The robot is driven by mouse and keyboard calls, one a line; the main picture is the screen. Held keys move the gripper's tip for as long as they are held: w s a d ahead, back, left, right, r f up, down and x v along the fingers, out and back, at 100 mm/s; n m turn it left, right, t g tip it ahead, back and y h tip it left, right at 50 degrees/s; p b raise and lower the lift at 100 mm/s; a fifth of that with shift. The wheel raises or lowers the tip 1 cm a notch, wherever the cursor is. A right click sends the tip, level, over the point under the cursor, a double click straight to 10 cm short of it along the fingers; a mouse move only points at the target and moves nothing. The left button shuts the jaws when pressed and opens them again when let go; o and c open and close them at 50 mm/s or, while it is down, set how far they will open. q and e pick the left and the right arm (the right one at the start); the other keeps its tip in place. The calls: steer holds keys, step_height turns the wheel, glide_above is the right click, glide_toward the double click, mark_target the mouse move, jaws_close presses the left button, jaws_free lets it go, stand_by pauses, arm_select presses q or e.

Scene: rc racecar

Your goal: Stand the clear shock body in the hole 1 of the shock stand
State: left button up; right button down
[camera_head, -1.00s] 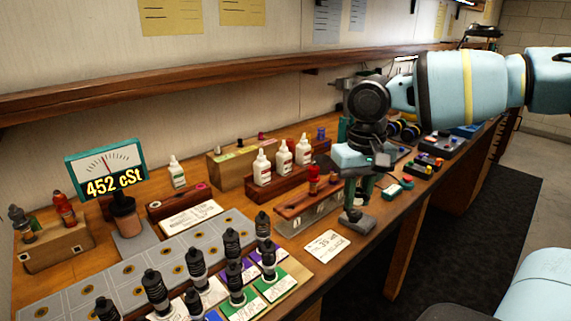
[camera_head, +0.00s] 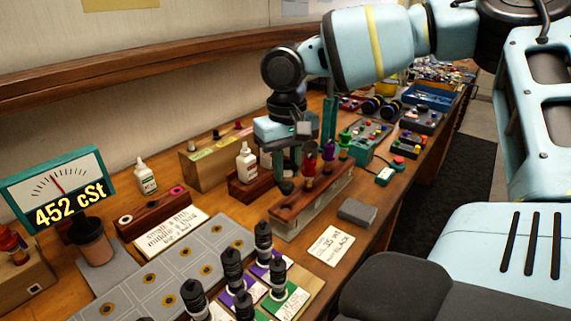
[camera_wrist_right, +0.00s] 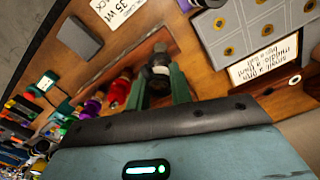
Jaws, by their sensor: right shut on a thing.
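The brown shock stand (camera_head: 318,200) stands near the front edge of the bench, with red, purple and green shock bodies upright in it. My right gripper (camera_head: 288,172) is over the stand's left end, pointing down. It is shut on the clear shock body, which shows between the fingers in the wrist view (camera_wrist_right: 159,72) with a dark end piece. In the head view only a dark end (camera_head: 287,187) shows below the fingers, close above or at the stand's top. I cannot tell whether it is in a hole. My left gripper is not in view.
A grey block (camera_head: 357,212) and a "35 WT" card (camera_head: 331,245) lie in front of the stand. White bottles (camera_head: 246,163) stand behind it. Several black-topped shocks (camera_head: 264,243) stand at the lower middle. A 452 cSt gauge (camera_head: 58,188) is at left.

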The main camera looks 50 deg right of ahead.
mark_target(286, 187)
steer(key=shift+f+b, duration=0.45)
steer(key=shift+f, duration=1.15)
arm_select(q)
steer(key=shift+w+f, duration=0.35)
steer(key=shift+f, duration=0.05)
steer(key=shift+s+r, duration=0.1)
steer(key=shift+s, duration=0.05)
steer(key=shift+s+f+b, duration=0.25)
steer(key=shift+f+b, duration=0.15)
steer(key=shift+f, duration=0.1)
arm_select(e)
steer(key=shift+f, duration=1.1)
steer(key=c, duration=1.2)
jaws_free()
steer(key=shift+o, duration=0.2)
steer(key=shift+r, duration=0.15)
